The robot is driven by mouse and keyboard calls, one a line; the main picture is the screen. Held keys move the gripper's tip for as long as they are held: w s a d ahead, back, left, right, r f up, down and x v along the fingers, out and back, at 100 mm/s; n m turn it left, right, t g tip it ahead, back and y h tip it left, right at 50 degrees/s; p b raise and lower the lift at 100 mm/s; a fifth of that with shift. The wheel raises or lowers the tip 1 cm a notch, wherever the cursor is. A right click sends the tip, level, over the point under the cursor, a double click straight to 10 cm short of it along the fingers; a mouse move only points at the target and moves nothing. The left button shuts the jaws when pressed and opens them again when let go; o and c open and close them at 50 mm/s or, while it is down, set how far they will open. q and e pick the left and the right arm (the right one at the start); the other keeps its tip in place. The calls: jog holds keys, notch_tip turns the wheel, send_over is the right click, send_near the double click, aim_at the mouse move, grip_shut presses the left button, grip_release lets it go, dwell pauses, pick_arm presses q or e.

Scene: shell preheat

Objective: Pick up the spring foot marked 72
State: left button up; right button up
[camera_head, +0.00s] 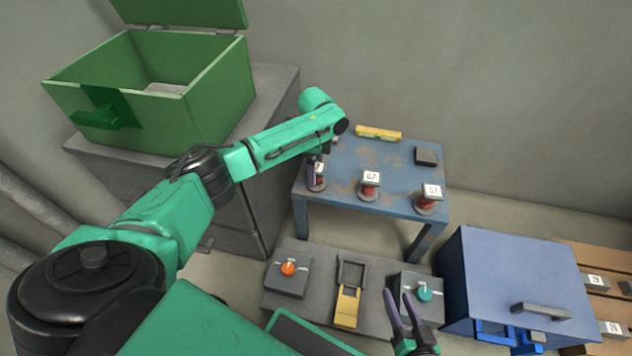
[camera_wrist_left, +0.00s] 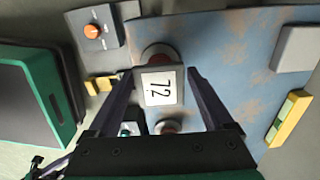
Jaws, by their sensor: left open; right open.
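The spring foot marked 72 (camera_wrist_left: 160,86) stands upright on the blue table, its white label facing my left wrist camera. In the head view this foot (camera_head: 316,184) is at the table's left edge, partly hidden by my gripper. My left gripper (camera_head: 316,158) is open right above it. In the left wrist view the open fingers (camera_wrist_left: 162,76) lie on either side of the label; whether they touch the foot I cannot tell. My right gripper (camera_head: 400,296) is open and empty in front, near the teal-knob box.
Two more red spring feet (camera_head: 370,186) (camera_head: 428,203) stand on the blue table (camera_head: 340,160), with a yellow bar (camera_head: 378,134) and dark block (camera_head: 426,156) behind. Below are an orange-knob box (camera_head: 287,272), yellow lever (camera_head: 348,305) and teal-knob box (camera_head: 421,293). A green open box (camera_head: 215,90) stands left, a blue cabinet (camera_head: 510,270) right.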

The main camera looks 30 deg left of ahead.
pick_arm(q)
jog(key=shift+f, duration=0.1)
grip_shut()
